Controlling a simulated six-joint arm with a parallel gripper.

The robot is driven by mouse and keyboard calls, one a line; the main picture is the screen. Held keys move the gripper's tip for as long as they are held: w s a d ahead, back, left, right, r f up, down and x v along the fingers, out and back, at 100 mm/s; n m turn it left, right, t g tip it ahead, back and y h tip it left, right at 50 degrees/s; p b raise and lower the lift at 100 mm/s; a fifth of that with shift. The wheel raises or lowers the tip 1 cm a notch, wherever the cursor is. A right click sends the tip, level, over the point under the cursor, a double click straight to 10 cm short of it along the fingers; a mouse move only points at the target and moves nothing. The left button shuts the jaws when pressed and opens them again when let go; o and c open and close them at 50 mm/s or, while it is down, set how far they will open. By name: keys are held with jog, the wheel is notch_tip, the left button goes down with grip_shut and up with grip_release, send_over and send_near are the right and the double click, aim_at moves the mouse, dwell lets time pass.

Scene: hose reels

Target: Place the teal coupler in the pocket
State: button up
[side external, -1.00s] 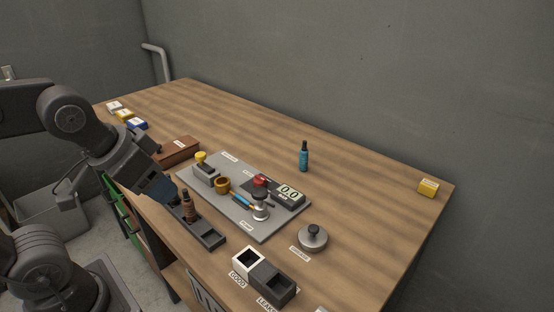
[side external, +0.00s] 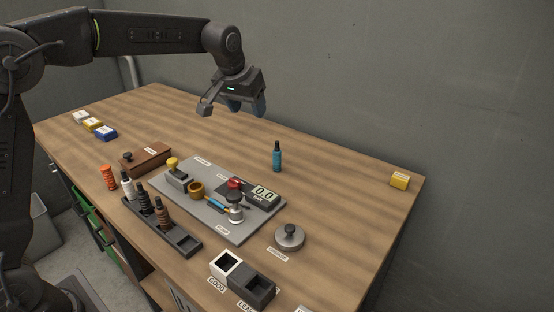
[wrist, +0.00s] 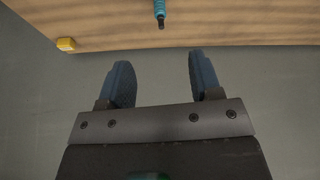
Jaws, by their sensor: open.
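The teal coupler (side external: 277,160), a teal cylinder with a narrow black top, stands upright on the bare table behind the grey plate. It also shows at the top edge of the wrist view (wrist: 159,8), partly cut off. My gripper (side external: 246,107) is open and empty, raised above the back of the table, to the left of and higher than the coupler. Its two blue fingers are apart in the wrist view (wrist: 159,72). A dark rack (side external: 208,250) has several pockets; brown, black and white couplers stand at its left part, and an empty pocket (side external: 187,242) shows at its right end.
The grey plate (side external: 225,225) holds a gold cup (side external: 196,190), a gauge (side external: 262,195) and a red knob (side external: 234,183). White (side external: 226,264) and dark (side external: 252,287) bins stand in front. A round weight (side external: 290,237) is right. The table's back is mostly clear.

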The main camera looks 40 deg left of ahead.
send_near(276, 146)
jog(key=shift+n, duration=0.4)
jog(key=shift+x, duration=6.15)
jog(key=shift+c, duration=0.2)
jog(key=c, duration=1)
jog(key=shift+r, duration=0.1)
jog(key=shift+c, duration=0.2)
